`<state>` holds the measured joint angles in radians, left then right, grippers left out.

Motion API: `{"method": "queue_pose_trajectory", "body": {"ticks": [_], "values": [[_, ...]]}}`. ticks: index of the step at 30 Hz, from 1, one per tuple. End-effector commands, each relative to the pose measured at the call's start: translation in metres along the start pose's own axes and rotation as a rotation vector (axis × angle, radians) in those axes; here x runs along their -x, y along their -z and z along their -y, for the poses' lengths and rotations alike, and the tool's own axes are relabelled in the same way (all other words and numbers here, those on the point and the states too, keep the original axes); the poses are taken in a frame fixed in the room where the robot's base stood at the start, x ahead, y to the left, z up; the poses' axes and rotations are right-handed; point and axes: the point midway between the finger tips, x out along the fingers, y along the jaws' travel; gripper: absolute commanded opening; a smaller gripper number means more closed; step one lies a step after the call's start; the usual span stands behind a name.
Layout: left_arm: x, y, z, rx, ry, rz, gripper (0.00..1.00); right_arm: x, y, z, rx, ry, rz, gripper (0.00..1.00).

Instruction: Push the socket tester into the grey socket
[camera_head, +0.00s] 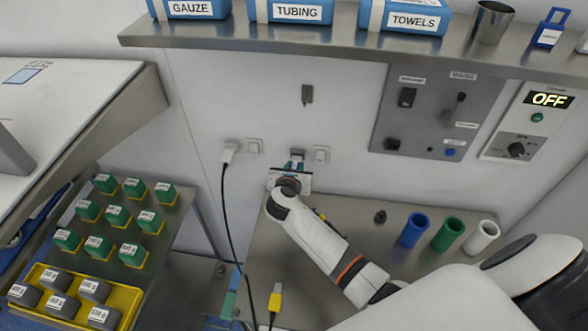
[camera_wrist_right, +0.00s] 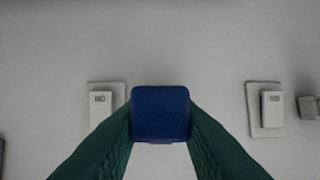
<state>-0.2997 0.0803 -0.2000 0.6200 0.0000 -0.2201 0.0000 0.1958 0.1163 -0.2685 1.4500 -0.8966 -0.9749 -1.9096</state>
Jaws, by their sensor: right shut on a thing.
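My right gripper (camera_head: 296,164) reaches up to the back wall and is shut on the socket tester. In the right wrist view, the tester is a dark blue block (camera_wrist_right: 160,112) between two green fingers (camera_wrist_right: 160,135). The grey socket (camera_head: 298,153) shows as a small dark grey patch on the wall just beyond the fingers. In the wrist view, the tester covers the wall where the socket lies. I cannot tell whether the tester touches the socket or how deep it sits. My left gripper is not in view.
A white plug (camera_head: 229,151) with a black cable and white switches (camera_head: 320,153) flank the spot. Blue, green and white cups (camera_head: 482,236) stand right. A yellow connector (camera_head: 275,298) lies in front. A rack of green blocks (camera_head: 115,215) stands left. A shelf (camera_head: 330,38) overhangs the wall.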

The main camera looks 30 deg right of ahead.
Motion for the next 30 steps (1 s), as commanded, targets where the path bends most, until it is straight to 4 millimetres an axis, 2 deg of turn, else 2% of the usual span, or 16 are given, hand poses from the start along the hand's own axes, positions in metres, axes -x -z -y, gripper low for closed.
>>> {"method": "queue_pose_trajectory", "body": {"ticks": [23,24,28,30], "values": [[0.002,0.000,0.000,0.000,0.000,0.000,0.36,-0.018,0.009,-0.001,0.001,-0.001,-0.002,0.00],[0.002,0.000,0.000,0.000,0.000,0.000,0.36,-0.018,0.008,-0.001,0.000,-0.001,-0.002,0.32],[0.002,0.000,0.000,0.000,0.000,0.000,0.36,-0.018,0.008,0.000,0.000,-0.001,-0.001,0.52],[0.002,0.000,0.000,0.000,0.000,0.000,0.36,-0.018,0.008,0.000,0.000,0.000,-0.001,0.52]]}}
